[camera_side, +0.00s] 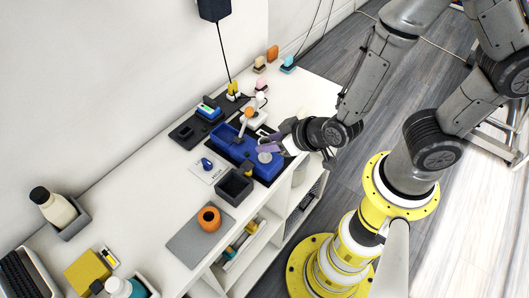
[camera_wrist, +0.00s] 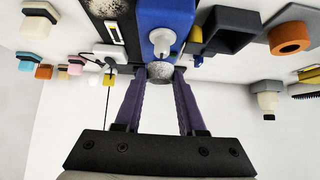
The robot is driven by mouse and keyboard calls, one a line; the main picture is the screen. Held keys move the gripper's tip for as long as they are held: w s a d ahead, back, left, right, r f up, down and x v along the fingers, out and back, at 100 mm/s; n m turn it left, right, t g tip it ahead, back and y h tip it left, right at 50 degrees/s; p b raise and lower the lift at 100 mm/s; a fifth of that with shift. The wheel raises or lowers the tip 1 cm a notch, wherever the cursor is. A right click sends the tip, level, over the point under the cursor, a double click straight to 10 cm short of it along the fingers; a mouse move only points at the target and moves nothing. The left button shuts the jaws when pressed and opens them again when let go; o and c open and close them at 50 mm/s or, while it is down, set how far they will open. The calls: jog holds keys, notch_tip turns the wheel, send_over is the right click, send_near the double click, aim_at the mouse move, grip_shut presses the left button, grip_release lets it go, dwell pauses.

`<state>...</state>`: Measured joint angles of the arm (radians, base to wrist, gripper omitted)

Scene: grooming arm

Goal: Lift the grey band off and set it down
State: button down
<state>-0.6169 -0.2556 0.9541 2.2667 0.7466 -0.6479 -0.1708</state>
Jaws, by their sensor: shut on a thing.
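The grey band (camera_wrist: 160,71) shows as a speckled grey round piece between the tips of my gripper's purple fingers (camera_wrist: 160,76). In the side view it is a pale grey disc (camera_side: 264,157) at the right end of the blue holder (camera_side: 230,145). My gripper (camera_side: 268,148) reaches in from the right, its fingers shut on the band. In the wrist view a white knob (camera_wrist: 162,40) on the blue holder (camera_wrist: 165,17) stands just beyond the band. I cannot tell whether the band still touches the holder.
A dark open box (camera_side: 235,187) stands in front of the holder; it also shows in the wrist view (camera_wrist: 222,32). A white arm-like device with an orange part (camera_side: 249,112) stands behind. An orange ring (camera_side: 209,218) sits on a grey mat (camera_side: 188,243). White table shows to the left.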

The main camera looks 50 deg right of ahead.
jog(key=shift+r, duration=0.5)
